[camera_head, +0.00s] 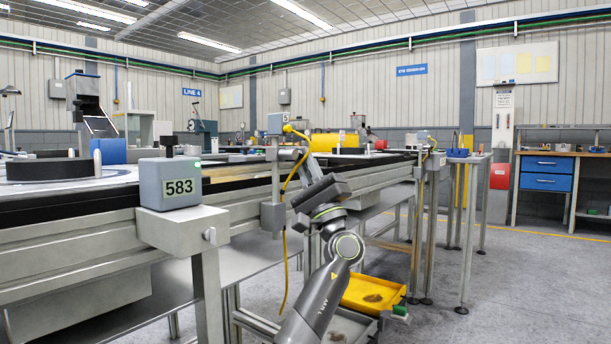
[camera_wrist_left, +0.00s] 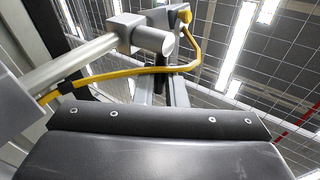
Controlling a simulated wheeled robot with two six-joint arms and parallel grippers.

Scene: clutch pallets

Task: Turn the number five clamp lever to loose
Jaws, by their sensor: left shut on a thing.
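My left gripper (camera_head: 318,192) is dark grey and reaches up beside a grey post of the conveyor line. A small grey box (camera_head: 275,123) tops that post; its mark looks like a 5 but is small. The gripper's dark body (camera_wrist_left: 160,145) fills the bottom of the left wrist view. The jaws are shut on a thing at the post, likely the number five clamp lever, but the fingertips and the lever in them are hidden. My right gripper is out of view.
A grey box marked 583 (camera_head: 177,185) with a green light stands nearer on the line. A yellow tray (camera_head: 372,294) lies low behind my arm. The yellow line hangs close by the gripper. The floor (camera_head: 520,285) on the right is clear.

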